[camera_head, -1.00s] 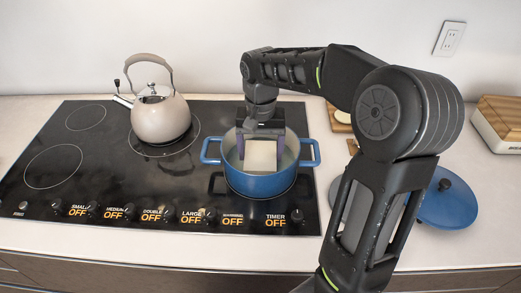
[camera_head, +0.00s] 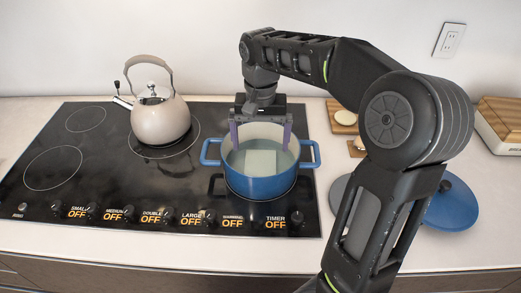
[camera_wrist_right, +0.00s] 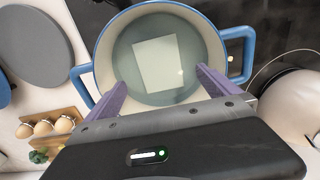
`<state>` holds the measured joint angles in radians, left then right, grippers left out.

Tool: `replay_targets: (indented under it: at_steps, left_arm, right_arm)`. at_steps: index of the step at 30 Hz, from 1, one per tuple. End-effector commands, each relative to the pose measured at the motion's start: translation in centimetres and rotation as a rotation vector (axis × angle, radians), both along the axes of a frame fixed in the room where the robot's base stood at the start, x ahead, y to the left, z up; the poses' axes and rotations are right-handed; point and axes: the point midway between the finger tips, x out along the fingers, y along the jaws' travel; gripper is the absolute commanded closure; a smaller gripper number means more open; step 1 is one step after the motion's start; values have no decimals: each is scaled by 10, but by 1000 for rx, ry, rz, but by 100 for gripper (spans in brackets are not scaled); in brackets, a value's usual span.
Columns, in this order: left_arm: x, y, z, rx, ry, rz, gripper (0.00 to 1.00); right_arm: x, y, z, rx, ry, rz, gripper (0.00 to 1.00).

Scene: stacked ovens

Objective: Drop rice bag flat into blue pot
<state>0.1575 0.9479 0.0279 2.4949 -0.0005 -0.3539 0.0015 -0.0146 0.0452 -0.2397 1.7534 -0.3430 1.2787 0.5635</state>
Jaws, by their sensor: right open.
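The blue pot (camera_head: 258,187) stands on the right part of the black cooktop, and it also shows in the right wrist view (camera_wrist_right: 103,45). It holds greenish, water-like liquid. The pale, square rice bag (camera_head: 261,163) lies flat inside the pot, apart from the fingers, and appears to be in the liquid; it also shows in the wrist view (camera_wrist_right: 160,64). My right gripper (camera_head: 262,148) is above the pot with its purple fingers spread wide and nothing between them; the fingers also show in the wrist view (camera_wrist_right: 160,88). My left gripper is not in view.
A beige kettle (camera_head: 161,118) stands on the cooktop to the left of the pot. A blue lid (camera_head: 452,204) lies on the counter at the right. A wooden tray with eggs (camera_wrist_right: 42,127) is beside the pot. A wooden box (camera_head: 500,118) is at the far right.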

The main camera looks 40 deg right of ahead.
Motion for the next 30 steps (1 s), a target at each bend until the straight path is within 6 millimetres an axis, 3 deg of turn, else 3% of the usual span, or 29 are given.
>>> replay_targets:
  at_steps: [4,9,30]
  left_arm:
    - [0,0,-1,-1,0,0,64]
    - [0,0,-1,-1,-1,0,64]
    - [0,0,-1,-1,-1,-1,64]
  right_arm:
    - [1,0,23,0,-3,0,0]
    - [0,0,36,1,-1,0,0]
    - [0,0,36,0,0,0,0]
